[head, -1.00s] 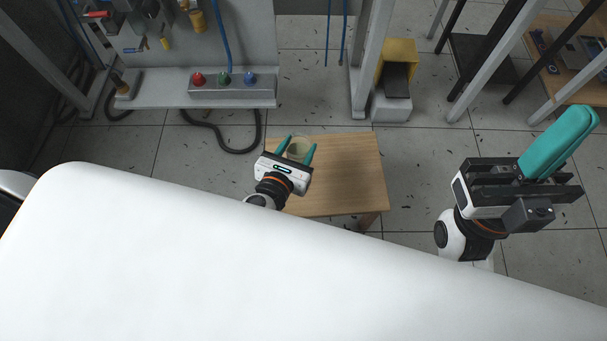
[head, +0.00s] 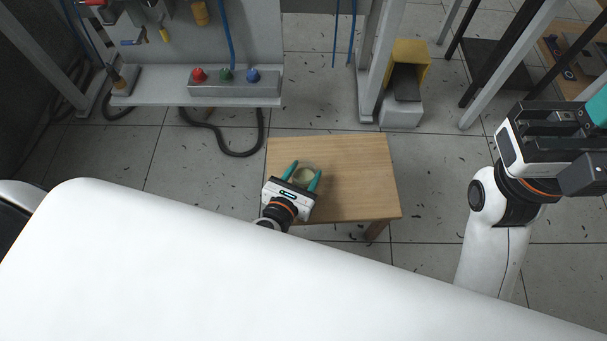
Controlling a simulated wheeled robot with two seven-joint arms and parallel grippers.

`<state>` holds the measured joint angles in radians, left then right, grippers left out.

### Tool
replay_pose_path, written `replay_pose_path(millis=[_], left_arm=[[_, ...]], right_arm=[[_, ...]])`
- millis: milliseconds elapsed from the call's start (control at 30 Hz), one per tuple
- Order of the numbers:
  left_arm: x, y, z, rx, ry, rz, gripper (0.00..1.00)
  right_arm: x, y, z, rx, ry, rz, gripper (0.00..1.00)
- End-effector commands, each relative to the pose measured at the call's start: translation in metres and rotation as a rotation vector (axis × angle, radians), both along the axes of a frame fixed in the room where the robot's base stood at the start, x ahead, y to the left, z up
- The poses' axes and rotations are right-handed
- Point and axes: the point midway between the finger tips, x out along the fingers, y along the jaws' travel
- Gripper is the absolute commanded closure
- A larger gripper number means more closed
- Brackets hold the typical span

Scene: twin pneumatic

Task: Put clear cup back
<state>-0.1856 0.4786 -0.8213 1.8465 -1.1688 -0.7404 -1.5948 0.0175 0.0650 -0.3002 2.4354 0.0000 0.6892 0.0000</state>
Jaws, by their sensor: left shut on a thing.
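The clear cup (head: 304,174) shows as a pale, see-through round shape over the left part of the small wooden table (head: 358,178). My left gripper (head: 303,177) is shut on the cup, with one teal finger on each side of it. I cannot tell whether the cup's base touches the table top. My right gripper (head: 597,106) is at the right edge, away from the table. Its teal fingers are mostly cut off by the frame, so its opening does not show.
A panel with a ledge holds a box with red, green and blue buttons (head: 225,82). A black hose (head: 235,152) lies on the floor below it. A yellow and grey pedal unit (head: 405,85) stands behind the table. The table's right half is clear.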

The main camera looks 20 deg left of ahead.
Motion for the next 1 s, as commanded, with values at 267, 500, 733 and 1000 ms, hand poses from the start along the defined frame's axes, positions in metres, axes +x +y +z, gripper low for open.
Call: replay_pose_path(millis=[267,500,733,1000], left_arm=[[0.0,0.0,-0.003,0.0,0.0,0.001,0.48],[0.0,0.0,-0.002,0.0,0.0,0.001,0.3],[-0.001,0.0,0.003,0.0,0.0,0.0,0.3],[-0.048,0.005,0.017,0.002,0.007,-0.002,0.3]], right_arm=[[0.0,0.0,0.001,-0.001,-0.004,-0.001,1.0],[0.0,0.0,0.001,-0.001,-0.003,0.0,1.0],[-0.001,0.0,0.004,0.0,-0.005,0.0,1.0],[0.001,-0.001,-0.006,0.005,0.059,0.002,1.0]])
